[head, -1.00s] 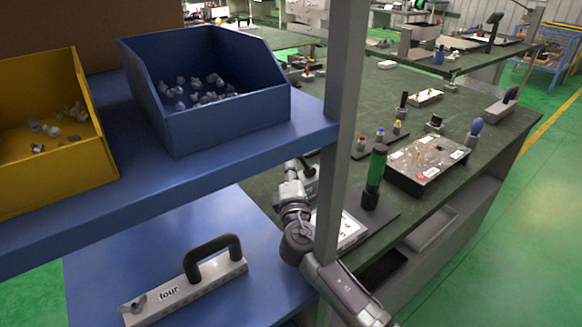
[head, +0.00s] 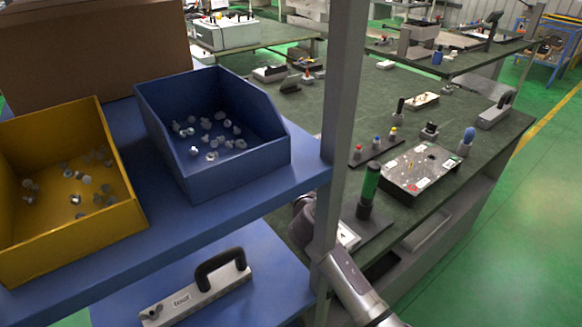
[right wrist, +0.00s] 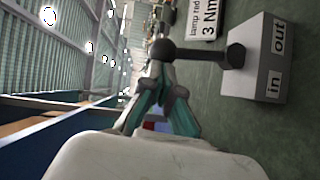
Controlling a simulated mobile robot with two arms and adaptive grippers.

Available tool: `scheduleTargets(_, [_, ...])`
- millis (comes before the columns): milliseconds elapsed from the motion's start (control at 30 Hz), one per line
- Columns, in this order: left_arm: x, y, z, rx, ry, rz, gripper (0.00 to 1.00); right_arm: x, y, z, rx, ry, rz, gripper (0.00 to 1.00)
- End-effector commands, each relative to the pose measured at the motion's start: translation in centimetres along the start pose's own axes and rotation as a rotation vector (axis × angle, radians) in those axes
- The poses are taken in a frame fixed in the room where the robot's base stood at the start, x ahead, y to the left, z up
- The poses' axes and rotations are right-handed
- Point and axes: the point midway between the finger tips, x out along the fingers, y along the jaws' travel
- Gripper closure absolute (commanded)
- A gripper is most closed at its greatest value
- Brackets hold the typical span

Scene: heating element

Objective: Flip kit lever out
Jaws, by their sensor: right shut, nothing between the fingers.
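In the right wrist view, the kit lever (right wrist: 205,53) is a dark rod with a round black knob (right wrist: 162,50). It extends left from a grey block (right wrist: 258,62) marked "out" and "in". My right gripper (right wrist: 158,78) is shut and empty, with its fingertips close to the knob. I cannot tell whether they touch it. In the head view, my right arm reaches behind the grey shelf post, and its gripper is hidden there. My left gripper is not in view.
The post (head: 340,130) and blue shelf (head: 240,205) stand in front of my right arm. Blue (head: 235,175) and yellow (head: 75,240) bins hold small parts. A green-handled tool (head: 370,185) and a control box (head: 425,165) stand on the green bench.

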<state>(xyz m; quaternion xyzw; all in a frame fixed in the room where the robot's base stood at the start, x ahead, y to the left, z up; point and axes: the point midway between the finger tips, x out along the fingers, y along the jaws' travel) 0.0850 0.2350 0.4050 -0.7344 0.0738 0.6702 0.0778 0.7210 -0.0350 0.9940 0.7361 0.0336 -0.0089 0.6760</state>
Motion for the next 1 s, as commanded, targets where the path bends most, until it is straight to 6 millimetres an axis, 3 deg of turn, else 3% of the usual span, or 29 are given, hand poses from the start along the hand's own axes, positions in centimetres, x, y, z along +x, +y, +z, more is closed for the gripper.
scheduleTargets(33, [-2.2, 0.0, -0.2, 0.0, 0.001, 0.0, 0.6, 0.2, 1.4, 0.3, 0.038, -0.002, -0.026, 1.0])
scheduleTargets(333, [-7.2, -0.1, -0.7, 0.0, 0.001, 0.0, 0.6, 1.7, 2.2, 2.6, 0.267, -0.001, -0.179, 1.0])
scheduleTargets(533, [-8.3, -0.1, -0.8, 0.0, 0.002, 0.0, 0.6, 2.6, 1.9, 3.8, 0.327, -0.001, -0.221, 1.0])
scheduleTargets(1000, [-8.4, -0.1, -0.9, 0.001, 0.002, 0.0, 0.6, 3.6, 1.7, 5.4, 0.324, 0.0, -0.218, 1.0])
